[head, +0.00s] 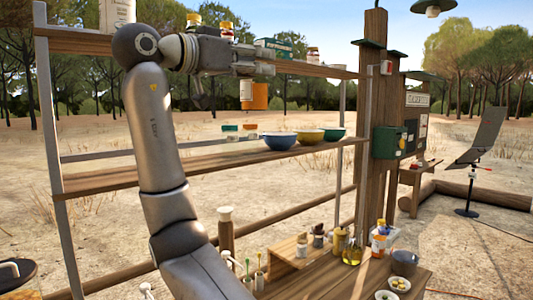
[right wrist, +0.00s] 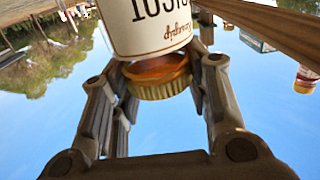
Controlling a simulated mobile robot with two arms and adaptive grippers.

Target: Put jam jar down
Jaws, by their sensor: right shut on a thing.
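My right gripper (head: 247,68) is in front of the upper shelf (head: 330,69), at about its height. It is shut on the jam jar (head: 246,90), whose white label shows below the fingers in the head view. In the right wrist view the jar (right wrist: 155,28) has a white label with dark lettering and a gold ribbed lid with an orange band above it. The fingers (right wrist: 158,88) stand on both sides of the lid. That view is upside down, with sky at the bottom. My left gripper is not in view.
Small jars (head: 313,53) and a green box (head: 273,47) stand on the upper shelf. The middle shelf (head: 215,160) holds blue (head: 279,142), yellow and green bowls. Its left part looks clear. Bottles and bowls crowd the wooden table (head: 330,280) below.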

